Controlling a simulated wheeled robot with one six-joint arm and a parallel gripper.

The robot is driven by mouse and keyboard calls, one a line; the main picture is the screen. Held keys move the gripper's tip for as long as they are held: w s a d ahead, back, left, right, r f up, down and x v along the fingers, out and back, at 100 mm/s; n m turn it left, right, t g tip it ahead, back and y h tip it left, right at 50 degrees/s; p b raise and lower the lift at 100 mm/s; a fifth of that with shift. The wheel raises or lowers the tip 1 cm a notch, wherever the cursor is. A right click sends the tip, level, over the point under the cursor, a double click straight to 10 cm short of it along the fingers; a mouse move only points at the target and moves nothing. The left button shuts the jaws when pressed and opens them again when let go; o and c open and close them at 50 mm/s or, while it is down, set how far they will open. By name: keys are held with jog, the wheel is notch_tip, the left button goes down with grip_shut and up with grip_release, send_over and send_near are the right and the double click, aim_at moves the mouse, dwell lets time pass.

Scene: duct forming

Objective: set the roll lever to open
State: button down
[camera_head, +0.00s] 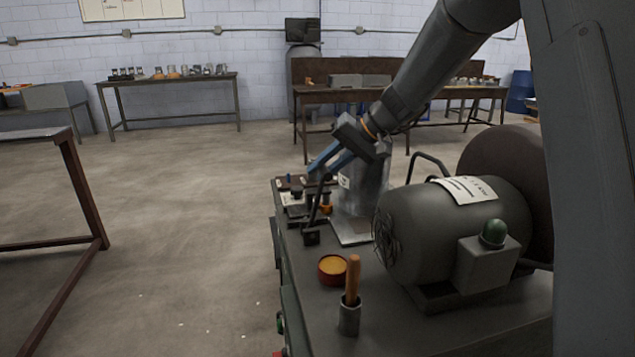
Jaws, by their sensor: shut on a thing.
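The roll lever (317,203) is a dark, thin bar that rises from a small block on the machine bench, leaning slightly right at its top. My gripper (318,168) comes down from the upper right, with blue fingers pointing left and down. The fingers are shut at the lever's top end, which they partly hide. The exact contact is small and dark in this view.
A grey motor (440,240) with a green button stands right of the lever on the bench (400,335). A grey cylinder (365,185) stands behind the lever. A red tin (332,268) and a wooden-handled tool (352,280) in a cup sit in front. Open floor lies left.

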jog(key=shift+y, duration=0.9)
jog(key=shift+w+d+f+b, duration=0.15)
jog(key=shift+d+f+b, duration=0.2)
jog(key=shift+d+b, duration=0.35)
jog(key=shift+w+d+f+b, duration=0.15)
jog(key=shift+d+f+b, duration=0.15)
jog(key=shift+d+b, duration=0.35)
jog(key=shift+w+d+f+b, duration=0.15)
jog(key=shift+d+f+b, duration=0.2)
jog(key=shift+d+b, duration=0.3)
jog(key=shift+d, duration=0.15)
jog(key=c, duration=1.7)
grip_release()
jog(key=shift+o, duration=0.4)
jog(key=shift+d+r, duration=0.1)
jog(key=v, duration=0.7)
jog(key=shift+d+r, duration=0.15)
jog(key=shift+d, duration=0.1)
